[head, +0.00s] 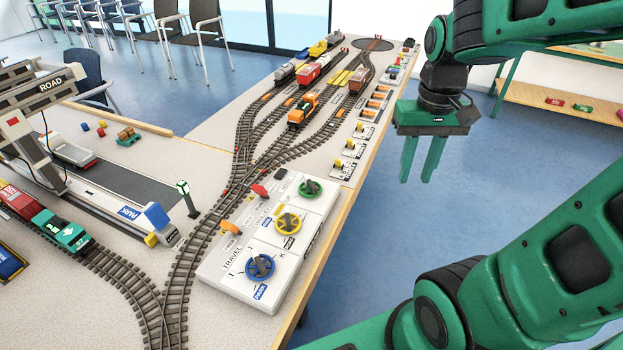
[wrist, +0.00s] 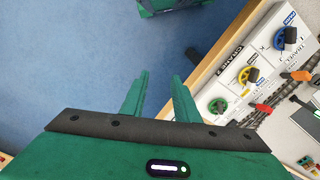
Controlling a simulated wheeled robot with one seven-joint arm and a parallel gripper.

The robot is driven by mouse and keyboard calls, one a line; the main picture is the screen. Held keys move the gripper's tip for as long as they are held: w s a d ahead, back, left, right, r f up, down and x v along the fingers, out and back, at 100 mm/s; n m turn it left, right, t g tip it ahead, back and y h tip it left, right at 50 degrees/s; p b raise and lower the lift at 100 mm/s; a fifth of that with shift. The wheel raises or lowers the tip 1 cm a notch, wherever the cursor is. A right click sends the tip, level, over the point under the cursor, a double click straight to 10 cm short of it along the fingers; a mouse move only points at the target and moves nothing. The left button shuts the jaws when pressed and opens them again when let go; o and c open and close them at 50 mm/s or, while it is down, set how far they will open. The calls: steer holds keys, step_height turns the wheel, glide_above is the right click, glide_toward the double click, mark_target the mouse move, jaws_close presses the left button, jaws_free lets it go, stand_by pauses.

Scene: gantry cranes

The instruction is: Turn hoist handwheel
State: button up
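A white control box (head: 225,279) sits on the near right of the table in the head view. It carries a blue handwheel (head: 260,266), a yellow handwheel (head: 288,223) and a green handwheel (head: 310,188). TRAVEL lettering shows near the blue wheel; I cannot read which wheel is marked hoist. In the wrist view the green wheel (wrist: 217,105), yellow wheel (wrist: 248,76) and blue wheel (wrist: 286,37) lie to the right of my fingers. My gripper (head: 417,180) is open and empty, fingers pointing down, over the floor right of the table and apart from the box.
Red and orange levers (head: 259,190) stand along the box's far-left side. Model tracks with trains (head: 303,110) run behind it. A crane marked ROAD (head: 40,95) stands at left. Small switch blocks (head: 347,167) line the table's right edge. Open floor lies beyond that edge.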

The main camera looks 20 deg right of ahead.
steer(key=w+a+n, duration=0.3)
steer(key=w+a, duration=0.4)
steer(key=w, duration=0.5)
steer(key=n, duration=0.2)
glide_above(311, 182)
step_height(311, 182, down, 4)
step_height(311, 182, down, 10)
steer(key=shift+s+f, duration=0.1)
jaws_close()
